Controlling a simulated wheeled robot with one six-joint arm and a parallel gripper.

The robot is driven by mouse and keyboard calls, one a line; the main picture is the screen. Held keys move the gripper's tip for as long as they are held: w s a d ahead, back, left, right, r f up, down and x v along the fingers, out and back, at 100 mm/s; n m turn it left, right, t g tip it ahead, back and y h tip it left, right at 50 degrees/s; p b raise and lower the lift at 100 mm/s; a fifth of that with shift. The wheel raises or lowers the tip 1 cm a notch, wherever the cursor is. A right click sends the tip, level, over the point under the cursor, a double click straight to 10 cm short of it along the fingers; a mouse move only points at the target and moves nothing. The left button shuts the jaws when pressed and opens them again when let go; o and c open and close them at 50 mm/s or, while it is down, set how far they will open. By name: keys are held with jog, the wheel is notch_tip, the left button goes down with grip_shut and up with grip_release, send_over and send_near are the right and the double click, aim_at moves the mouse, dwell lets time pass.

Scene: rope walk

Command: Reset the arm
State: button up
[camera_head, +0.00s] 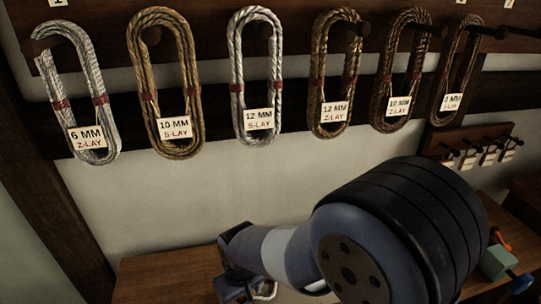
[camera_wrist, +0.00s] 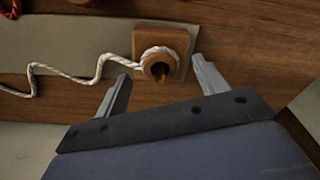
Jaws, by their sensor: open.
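My gripper (camera_wrist: 162,80) is open in the wrist view, its two grey fingers spread apart with nothing between them. Beyond the fingertips is a wooden block with a round peg (camera_wrist: 160,65), and a white rope (camera_wrist: 75,76) is looped around the peg and trails off to the left in waves. In the head view my arm reaches from the lower right toward the lower middle. My gripper (camera_head: 245,292) shows there only in part, low over the bench, cut by the bottom edge.
Several labelled rope coils (camera_head: 255,75) hang on pegs along the wall. A wooden bench (camera_head: 165,280) runs below. Small tagged hooks (camera_head: 480,150) are at the right. A green block (camera_head: 497,262) with orange and blue parts lies beside my arm.

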jog(key=shift+f, duration=0.65)
jog(key=shift+w+a+r+p, duration=0.1)
jog(key=shift+r+p, duration=0.2)
jog(key=shift+r, duration=0.05)
jog(key=shift+f+b, duration=0.35)
jog(key=shift+b, duration=0.05)
notch_tip(320, 180, up, 10)
jog(key=s, duration=0.1)
jog(key=f, duration=1)
jog(key=shift+w, duration=0.4)
notch_tip(320, 180, up, 10)
jog(key=p, duration=0.8)
jog(key=shift+f, duration=0.2)
